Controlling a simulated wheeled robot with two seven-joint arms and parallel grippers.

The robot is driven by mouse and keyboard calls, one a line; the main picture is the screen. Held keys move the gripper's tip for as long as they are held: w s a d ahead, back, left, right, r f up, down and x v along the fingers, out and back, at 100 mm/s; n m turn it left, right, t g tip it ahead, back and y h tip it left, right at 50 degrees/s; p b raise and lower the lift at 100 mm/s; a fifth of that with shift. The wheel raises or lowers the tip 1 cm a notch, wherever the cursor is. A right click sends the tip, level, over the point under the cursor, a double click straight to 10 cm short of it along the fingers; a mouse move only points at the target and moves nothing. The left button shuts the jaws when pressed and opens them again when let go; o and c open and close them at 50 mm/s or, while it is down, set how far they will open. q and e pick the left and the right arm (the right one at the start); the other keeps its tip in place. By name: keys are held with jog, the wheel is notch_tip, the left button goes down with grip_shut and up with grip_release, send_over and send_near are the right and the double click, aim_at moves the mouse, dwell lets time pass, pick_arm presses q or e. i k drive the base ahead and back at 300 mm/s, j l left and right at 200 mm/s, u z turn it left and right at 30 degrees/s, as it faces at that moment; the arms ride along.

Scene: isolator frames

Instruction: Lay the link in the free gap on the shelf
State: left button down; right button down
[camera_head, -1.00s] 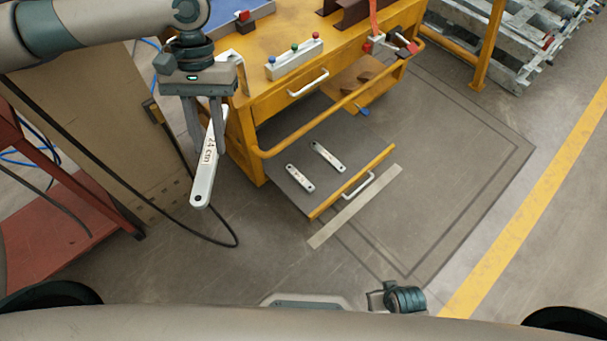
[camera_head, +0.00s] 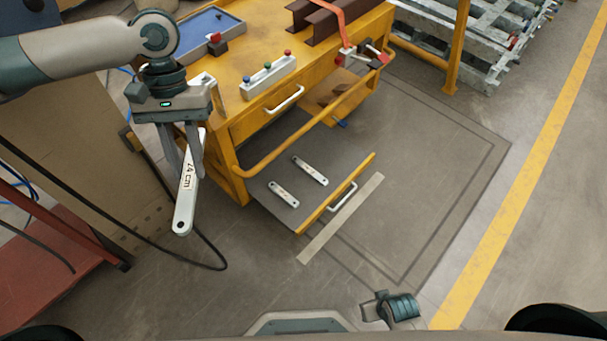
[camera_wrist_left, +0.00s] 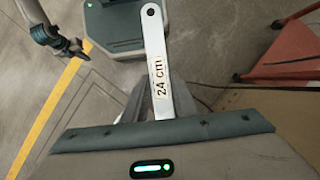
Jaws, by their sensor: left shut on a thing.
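My left gripper (camera_head: 182,172) is shut on a white link (camera_head: 186,195) marked "24 cm". The link hangs down and slightly tilted, in the air to the left of the yellow cart. In the left wrist view the link (camera_wrist_left: 154,60) sticks out from between the fingers, with a hole at its far end. The grey shelf (camera_head: 262,180) low on the cart bears two shorter white links, one at the left (camera_head: 284,194) and one further right (camera_head: 310,171), with bare grey around them. My right gripper (camera_wrist_left: 72,46) shows small in the left wrist view; its fingers are unclear.
The yellow cart (camera_head: 225,110) has a rail above the shelf's back and a yellow front edge (camera_head: 336,194) with a white handle. A button box (camera_head: 268,77) and brown beams (camera_head: 325,20) stand on top. A cardboard-coloured panel (camera_head: 85,150) and red stand (camera_head: 55,245) lie left. Floor at right is clear.

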aim_at(336, 146)
jog(key=i+l, duration=0.1)
jog(key=l, duration=0.3)
jog(key=i+l, duration=0.15)
jog(key=l, duration=0.25)
jog(key=i+l, duration=0.1)
jog(key=l, duration=0.3)
jog(key=i+l+z, duration=0.1)
jog(key=l, duration=0.25)
jog(key=i+l, duration=0.15)
jog(key=l, duration=0.25)
jog(key=i+l, duration=0.1)
jog(key=l, duration=0.3)
jog(key=i+l, duration=0.15)
jog(key=l, duration=0.2)
jog(key=z, duration=0.05)
